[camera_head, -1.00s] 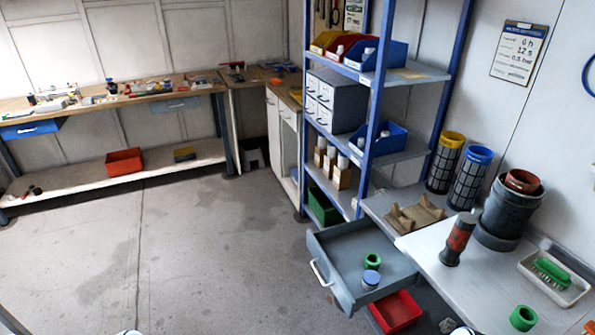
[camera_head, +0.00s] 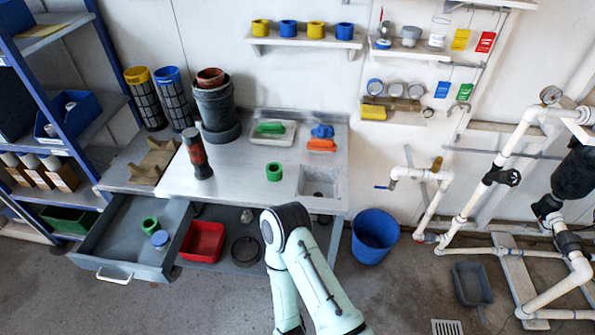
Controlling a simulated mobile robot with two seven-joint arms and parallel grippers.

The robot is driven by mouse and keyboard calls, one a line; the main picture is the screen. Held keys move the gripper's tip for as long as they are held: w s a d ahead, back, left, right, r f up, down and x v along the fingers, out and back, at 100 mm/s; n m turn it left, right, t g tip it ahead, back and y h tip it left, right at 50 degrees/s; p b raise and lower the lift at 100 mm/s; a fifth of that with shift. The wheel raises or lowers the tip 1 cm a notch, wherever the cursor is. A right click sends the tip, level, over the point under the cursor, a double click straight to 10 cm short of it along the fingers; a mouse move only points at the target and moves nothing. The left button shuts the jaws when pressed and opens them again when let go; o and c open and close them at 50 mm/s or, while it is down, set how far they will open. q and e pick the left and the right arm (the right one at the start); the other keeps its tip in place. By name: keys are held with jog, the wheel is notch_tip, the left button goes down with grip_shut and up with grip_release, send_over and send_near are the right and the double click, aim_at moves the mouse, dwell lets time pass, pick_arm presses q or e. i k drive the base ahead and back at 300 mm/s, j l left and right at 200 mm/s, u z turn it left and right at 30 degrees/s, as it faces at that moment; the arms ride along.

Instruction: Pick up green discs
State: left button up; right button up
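One green disc, ring-shaped with a dark hole, lies on the metal counter (camera_head: 233,180); this is the counter green disc (camera_head: 274,172). A second green disc (camera_head: 150,225) lies in the open grey drawer (camera_head: 115,243), beside a blue-topped round piece (camera_head: 160,239). A pale green and dark arm of mine rises from the bottom middle, in front of the counter's lower shelf. Only its links and a joint show. Neither of my grippers is in view.
A red and black hand tool (camera_head: 197,153) stands upright on the counter, near a tray with a green brush (camera_head: 270,127) and a small sink (camera_head: 319,181). A red bin (camera_head: 203,242) sits below. A blue bucket (camera_head: 375,236) and white pipes (camera_head: 459,220) stand right.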

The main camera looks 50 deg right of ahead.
aim_at(274, 170)
jog(key=z, duration=1.55)
jog(key=u, duration=0.15)
